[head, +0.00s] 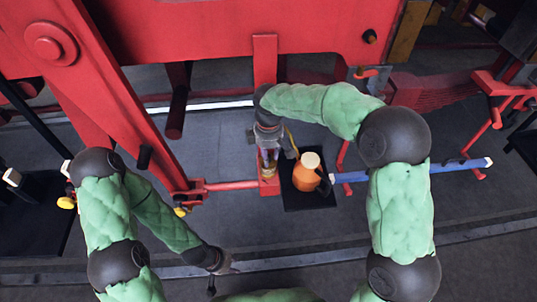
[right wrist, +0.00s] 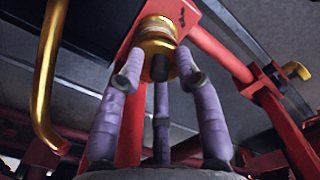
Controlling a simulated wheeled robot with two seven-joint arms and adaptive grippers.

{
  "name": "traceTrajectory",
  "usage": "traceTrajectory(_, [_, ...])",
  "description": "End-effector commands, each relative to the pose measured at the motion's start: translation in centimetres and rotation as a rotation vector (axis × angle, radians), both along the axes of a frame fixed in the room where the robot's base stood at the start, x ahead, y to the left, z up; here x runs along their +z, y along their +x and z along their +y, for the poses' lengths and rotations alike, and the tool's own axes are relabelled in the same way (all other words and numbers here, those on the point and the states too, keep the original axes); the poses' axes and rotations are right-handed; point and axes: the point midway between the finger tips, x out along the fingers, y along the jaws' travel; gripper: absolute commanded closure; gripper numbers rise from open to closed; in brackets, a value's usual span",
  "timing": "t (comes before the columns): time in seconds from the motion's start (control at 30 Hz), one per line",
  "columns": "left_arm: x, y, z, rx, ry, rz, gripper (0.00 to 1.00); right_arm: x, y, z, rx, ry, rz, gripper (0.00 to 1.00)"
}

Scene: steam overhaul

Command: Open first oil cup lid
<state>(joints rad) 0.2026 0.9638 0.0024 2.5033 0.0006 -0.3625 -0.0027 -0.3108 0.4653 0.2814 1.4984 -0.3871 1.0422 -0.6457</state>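The gold oil cup with its lid (right wrist: 157,38) is on a red part, just beyond my right gripper's fingertips in the right wrist view. It also shows small in the head view (head: 268,173), partly covered by the fingers. My right gripper (right wrist: 159,68) points at the cup, its purple fingers flanking it. It hangs above the cup in the head view (head: 268,158). Whether the fingers touch the cup, I cannot tell. The lid looks seated on the cup. My left gripper (head: 225,266) is low at the front, away from the cup; its fingers are too unclear to read.
An orange oil can (head: 305,177) with a cream top stands on a black tray (head: 298,204), close right of the cup. A gold pipe (right wrist: 46,80) curves left of my right fingers. Red rods and frames surround the cup. A blue bar (head: 430,170) lies right.

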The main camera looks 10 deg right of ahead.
Motion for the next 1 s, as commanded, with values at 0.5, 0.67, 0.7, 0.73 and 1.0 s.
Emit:
traceTrajectory(0.5, [2.2, 0.0, 0.0, 0.0, 0.0, 0.0, 0.67, 0.6, 0.4, 0.0, 0.0, -0.002, 0.044, 1.0])
traceTrajectory(0.67, [3.9, 0.0, 0.0, 0.0, 0.0, 0.0, 0.67, 0.9, 0.6, 0.0, -0.002, -0.001, 0.086, 1.0])
traceTrajectory(0.7, [4.2, 0.0, 0.0, 0.0, 0.0, 0.0, 0.67, 0.9, 0.7, 0.0, -0.002, -0.001, 0.095, 1.0])
traceTrajectory(0.73, [4.3, 0.0, 0.0, 0.0, 0.0, 0.0, 0.67, 0.9, 0.7, -0.1, -0.001, -0.002, 0.1, 1.0])
traceTrajectory(1.0, [4.7, 0.0, 0.0, 0.0, 0.0, 0.0, 0.67, 0.7, 0.8, 0.0, -0.001, 0.001, 0.119, 1.0])
